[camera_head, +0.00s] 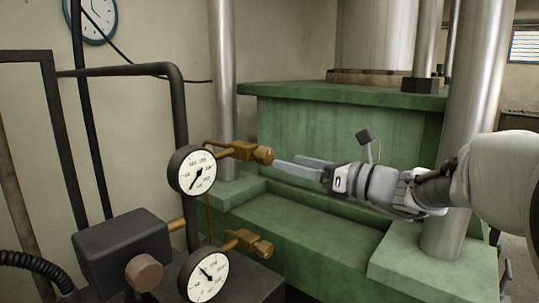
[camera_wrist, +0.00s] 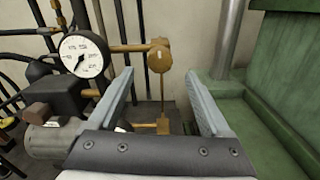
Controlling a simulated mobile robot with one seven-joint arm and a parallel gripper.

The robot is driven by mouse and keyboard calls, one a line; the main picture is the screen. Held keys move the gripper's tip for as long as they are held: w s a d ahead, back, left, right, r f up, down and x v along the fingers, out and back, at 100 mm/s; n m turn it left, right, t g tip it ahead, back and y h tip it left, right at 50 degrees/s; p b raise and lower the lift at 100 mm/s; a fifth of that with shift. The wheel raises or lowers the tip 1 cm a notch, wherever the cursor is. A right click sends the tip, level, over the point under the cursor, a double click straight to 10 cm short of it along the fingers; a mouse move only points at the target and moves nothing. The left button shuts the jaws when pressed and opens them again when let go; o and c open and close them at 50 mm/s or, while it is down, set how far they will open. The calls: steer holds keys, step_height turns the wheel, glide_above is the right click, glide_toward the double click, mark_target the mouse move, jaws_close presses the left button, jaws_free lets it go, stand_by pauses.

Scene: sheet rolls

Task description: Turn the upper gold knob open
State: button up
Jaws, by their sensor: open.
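The upper gold knob (camera_head: 263,155) sits at the right end of a gold pipe beside the upper white gauge (camera_head: 192,170). In the wrist view the upper knob (camera_wrist: 159,58) shows ahead, beyond the fingertips and between their lines. My gripper (camera_head: 295,166) comes in from the right, its two flat grey fingers pointing left at the knob. The fingers are apart and empty, and in the head view their tips are close to the knob. In the wrist view my gripper (camera_wrist: 162,85) is spread wide. The lower gold knob (camera_head: 263,248) sits below, beside the lower gauge (camera_head: 204,277).
A green press base (camera_head: 330,150) with steel columns (camera_head: 222,80) stands behind and below my arm. A dark box (camera_head: 122,243) with a brown round end and black pipes (camera_head: 172,100) stand at left. The space between the fingers is clear.

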mark_target(269, 158)
steer(key=p+x, duration=0.1)
steer(key=x, duration=0.6)
steer(key=shift+w+a, duration=0.2)
steer(key=shift+a, duration=0.1)
jaws_close()
